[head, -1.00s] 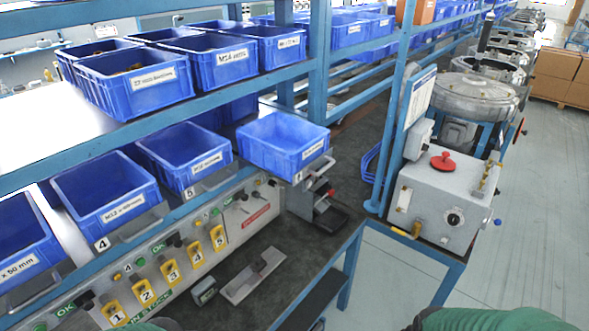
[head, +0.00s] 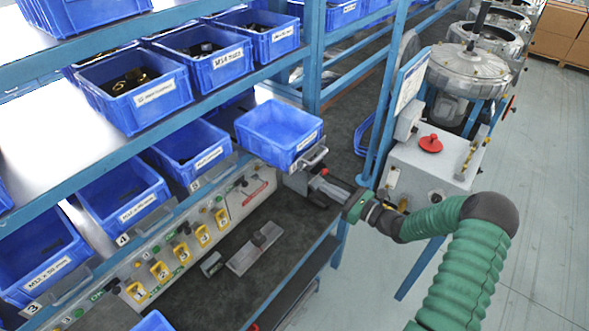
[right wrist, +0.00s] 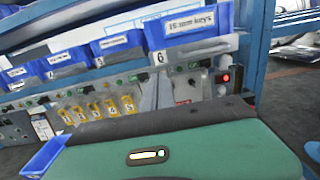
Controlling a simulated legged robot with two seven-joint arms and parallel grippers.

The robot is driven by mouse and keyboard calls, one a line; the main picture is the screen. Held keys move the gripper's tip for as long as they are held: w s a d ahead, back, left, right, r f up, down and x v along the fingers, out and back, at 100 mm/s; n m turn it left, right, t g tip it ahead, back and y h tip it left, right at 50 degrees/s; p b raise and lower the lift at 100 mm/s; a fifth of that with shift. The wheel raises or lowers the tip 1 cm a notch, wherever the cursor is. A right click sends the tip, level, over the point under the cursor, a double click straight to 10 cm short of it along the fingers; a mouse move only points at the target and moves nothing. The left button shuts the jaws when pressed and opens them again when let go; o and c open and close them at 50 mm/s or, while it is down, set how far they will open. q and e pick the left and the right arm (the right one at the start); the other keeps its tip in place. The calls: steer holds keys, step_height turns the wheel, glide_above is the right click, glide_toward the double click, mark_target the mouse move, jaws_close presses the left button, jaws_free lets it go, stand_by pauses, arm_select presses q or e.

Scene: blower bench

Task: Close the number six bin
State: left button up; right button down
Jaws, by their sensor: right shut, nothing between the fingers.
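The number six bin (head: 270,126) is a blue open-topped bin at the right end of the lower shelf row in the head view. It sticks out farther than its neighbours and looks empty. Its front, labelled "16 mm keys", and a white 6 tag show in the right wrist view (right wrist: 190,27). My right gripper (head: 324,187) is in front of and below this bin, partly blended with grey equipment behind it. In the right wrist view its grey fingers (right wrist: 156,90) are together, empty, pointing up just below the 6 tag. Contact cannot be told. My left gripper is out of view.
Bin five (head: 193,150) and bin four (head: 122,192) stand left along the shelf. A blue upright post (head: 312,60) rises behind bin six. A grey box with a red knob (head: 430,143) stands right of my gripper. The dark bench top (head: 285,215) is mostly clear.

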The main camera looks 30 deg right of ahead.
steer(key=p, duration=0.2)
glide_toward(293, 170)
steer(key=x, duration=0.4)
steer(key=p+x, duration=0.2)
steer(key=shift+w+d+r, duration=0.1)
steer(key=shift+w+d, duration=0.1)
steer(key=shift+d, duration=0.05)
steer(key=shift+w, duration=0.3)
steer(key=shift+a, duration=0.2)
steer(key=shift+a, duration=0.1)
